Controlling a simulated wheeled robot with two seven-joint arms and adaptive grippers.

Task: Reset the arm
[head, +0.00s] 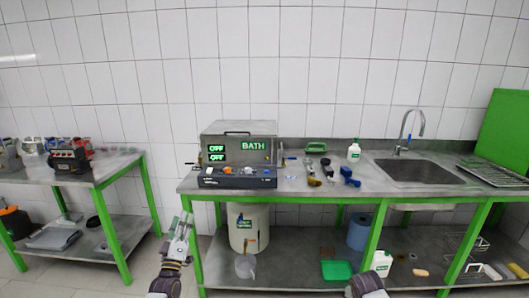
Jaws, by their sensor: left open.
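My left gripper (181,228) is at the lower left of the head view. It points up and is open and empty, in front of the left green leg of the main bench. My right arm (368,285) shows only as a small part at the bottom edge, right of the middle, and its gripper cannot be made out. A metal bath box (238,143) with green OFF and BATH displays stands on the main bench (325,186), with a dark control panel (237,178) in front of it. Neither arm touches anything that I can see.
Small tools (313,170), a white bottle (354,150) and a sink (418,170) are on the bench. A white barrel (247,224), a blue roll (359,231) and a green tray (336,271) sit on its lower shelf. A side table (112,166) stands left, with floor between.

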